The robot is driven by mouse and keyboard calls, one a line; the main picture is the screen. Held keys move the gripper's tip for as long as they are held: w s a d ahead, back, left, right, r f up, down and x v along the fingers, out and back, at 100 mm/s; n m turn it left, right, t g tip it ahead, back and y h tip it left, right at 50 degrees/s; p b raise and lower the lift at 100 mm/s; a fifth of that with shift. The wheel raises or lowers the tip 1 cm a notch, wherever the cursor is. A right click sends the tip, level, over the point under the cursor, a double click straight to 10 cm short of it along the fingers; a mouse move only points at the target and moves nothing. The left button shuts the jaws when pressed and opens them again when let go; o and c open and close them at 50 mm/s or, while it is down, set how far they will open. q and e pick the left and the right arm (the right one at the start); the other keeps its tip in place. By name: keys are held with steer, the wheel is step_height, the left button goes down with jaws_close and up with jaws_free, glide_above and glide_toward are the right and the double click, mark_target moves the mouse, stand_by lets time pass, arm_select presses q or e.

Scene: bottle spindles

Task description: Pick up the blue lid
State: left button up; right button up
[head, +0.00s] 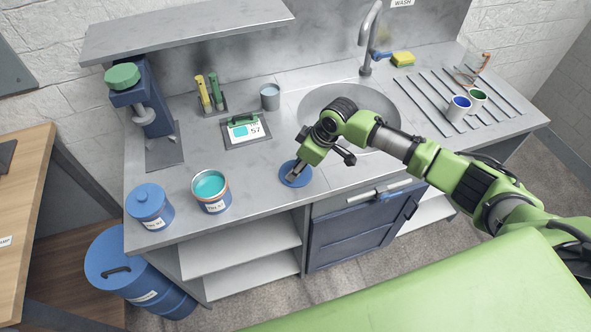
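A flat round blue lid (304,179) lies on the grey counter near its front edge, right of an open can of turquoise paint (211,190). My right gripper (294,172) points down over the lid, its fingertips in front of the lid's middle. Whether they touch it, and whether they are open or shut, cannot be made out. A blue pot (150,207) with a knobbed blue top stands left of the paint can. My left gripper is not in view.
A scale (246,131), a grey cup (270,96) and a holder with yellow and green tools (210,93) stand behind. A sink (322,98) with a tap (367,40) is at the back. Two paint cups (458,108) stand on the right rack. A shelf overhangs the back left.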

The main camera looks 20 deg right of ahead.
steer(key=c, duration=0.9)
